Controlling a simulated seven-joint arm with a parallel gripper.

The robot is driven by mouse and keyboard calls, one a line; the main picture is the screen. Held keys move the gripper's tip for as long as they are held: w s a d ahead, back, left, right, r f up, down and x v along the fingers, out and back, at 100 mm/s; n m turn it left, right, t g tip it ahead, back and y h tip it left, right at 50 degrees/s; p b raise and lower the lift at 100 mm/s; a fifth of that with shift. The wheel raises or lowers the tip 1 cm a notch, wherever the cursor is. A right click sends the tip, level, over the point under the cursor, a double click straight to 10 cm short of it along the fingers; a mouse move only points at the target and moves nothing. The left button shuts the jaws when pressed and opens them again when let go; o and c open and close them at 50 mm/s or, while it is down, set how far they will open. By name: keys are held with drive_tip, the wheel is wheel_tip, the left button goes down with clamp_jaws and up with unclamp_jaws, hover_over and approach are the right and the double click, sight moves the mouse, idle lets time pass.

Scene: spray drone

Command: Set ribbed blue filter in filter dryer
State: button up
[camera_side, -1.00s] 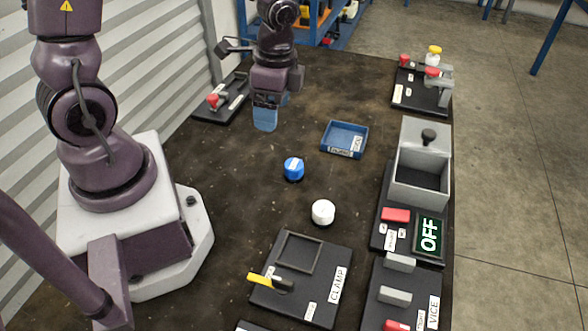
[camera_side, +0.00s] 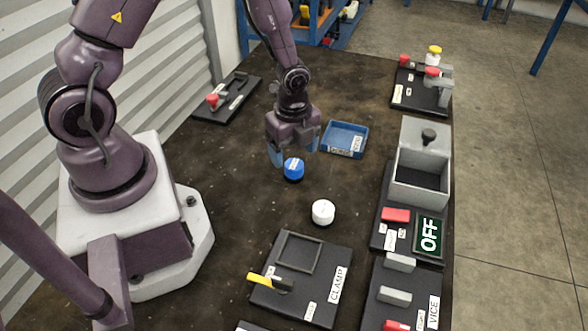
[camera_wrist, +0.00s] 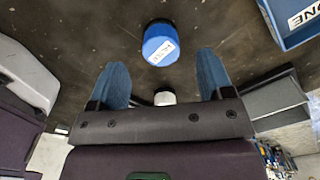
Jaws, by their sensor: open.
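The blue filter (camera_side: 294,169) is a short blue cylinder with a white label, upright on the dark table. In the wrist view it (camera_wrist: 160,44) lies ahead of the fingertips, between their lines. My gripper (camera_side: 291,157) is open and empty, with its blue fingers apart just above and around the filter's far side; it also shows in the wrist view (camera_wrist: 162,75). I cannot tell whether a finger touches the filter. A grey open-topped box with a raised lid (camera_side: 421,178), likely the filter dryer, stands at right. Its panel has a red button (camera_side: 396,215) and a display reading OFF (camera_side: 429,235).
A white cylinder (camera_side: 323,212) stands nearby, in front of the filter. A blue tray (camera_side: 345,139) is to its right. The clamp board (camera_side: 315,290) and vice board (camera_side: 412,297) are in front. More boards lie at back left (camera_side: 228,103) and back right (camera_side: 417,103).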

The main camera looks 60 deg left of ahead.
sight(294, 163)
drive_tip(key=shift+f, duration=2.65)
drive_tip(key=c, duration=1.1)
drive_tip(key=shift+r, duration=0.1)
